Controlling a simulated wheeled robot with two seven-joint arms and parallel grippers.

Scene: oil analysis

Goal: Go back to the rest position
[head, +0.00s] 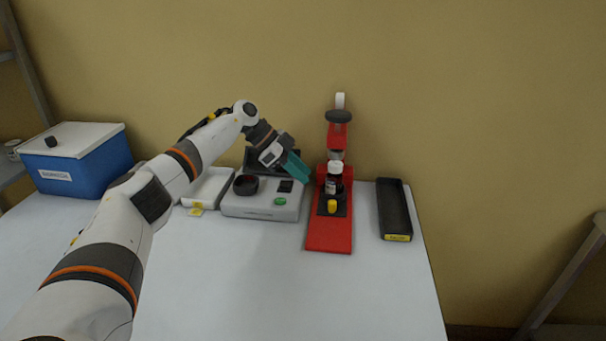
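My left arm reaches in from the left across the table. My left gripper (294,167), with teal fingers, hangs above the right rear part of a grey device (262,207), just left of the red stand. I cannot make out a gap between its fingers, and no held object shows. A small dark bottle with a white cap (334,177) stands on the red stand (329,236), right of the gripper and apart from it. My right gripper is not in the picture.
A blue box with a white lid (84,172) stands at the far left. A white tray (206,187) lies left of the grey device, which carries a dark round dish (246,184). A long black tray (393,208) lies at the right. The table's front middle (235,285) is clear.

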